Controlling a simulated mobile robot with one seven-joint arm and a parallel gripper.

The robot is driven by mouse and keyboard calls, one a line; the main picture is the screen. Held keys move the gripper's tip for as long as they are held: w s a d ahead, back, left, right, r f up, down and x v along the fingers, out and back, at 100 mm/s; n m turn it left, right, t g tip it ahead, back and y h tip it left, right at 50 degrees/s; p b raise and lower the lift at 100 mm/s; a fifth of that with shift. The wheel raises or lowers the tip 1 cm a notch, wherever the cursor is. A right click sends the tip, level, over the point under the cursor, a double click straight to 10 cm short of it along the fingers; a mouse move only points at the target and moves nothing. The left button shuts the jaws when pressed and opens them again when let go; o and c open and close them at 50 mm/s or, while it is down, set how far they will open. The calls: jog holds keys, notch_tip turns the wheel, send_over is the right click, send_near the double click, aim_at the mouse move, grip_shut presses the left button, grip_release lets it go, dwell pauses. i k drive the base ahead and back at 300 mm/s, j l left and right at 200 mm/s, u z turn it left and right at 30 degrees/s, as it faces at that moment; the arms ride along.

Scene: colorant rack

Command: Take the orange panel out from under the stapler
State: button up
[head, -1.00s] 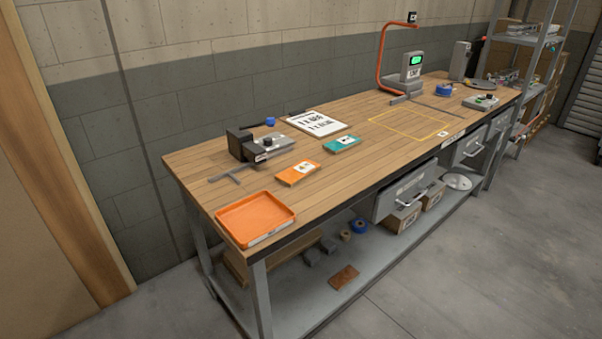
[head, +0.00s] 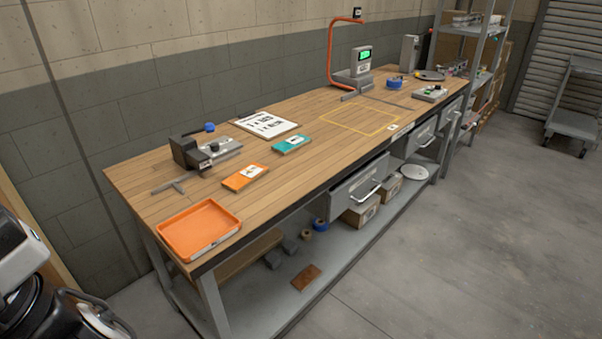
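An orange panel (head: 245,176) with a white label lies flat on the wooden workbench, towards its left end. A dark bench device with a grey base (head: 205,151), possibly the stapler, stands just behind and left of it. The panel appears beside this device, with its top face uncovered; I cannot make out a stapler on it. A teal panel (head: 291,144) with a white label lies to the right, apart from the orange one. White and black parts of my own body show at the lower left; my gripper is not seen.
An orange tray (head: 199,229) sits at the bench's near left corner, with a grey T-shaped tool (head: 172,185) behind it. A printed white board (head: 266,124) lies at the back. A yellow outlined area (head: 358,123) is empty. The floor in front is clear.

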aim_at(237, 182)
jog(key=j+z, duration=0.75)
jog(key=j, duration=0.15)
jog(key=j+z, duration=0.2)
jog(key=j, duration=0.3)
jog(key=k+j+z, duration=0.2)
jog(key=j, duration=0.35)
jog(key=k+j, duration=0.1)
jog(key=j, duration=0.4)
jog(key=j+z, duration=0.1)
jog(key=j, duration=0.45)
jog(key=k+j, duration=0.15)
jog(key=j, duration=0.35)
jog(key=k+j, duration=0.1)
jog(key=j, duration=0.4)
jog(key=i+j, duration=0.15)
jog(key=i, duration=0.3)
jog(key=i+j, duration=0.15)
jog(key=i, duration=0.3)
jog(key=z, duration=0.05)
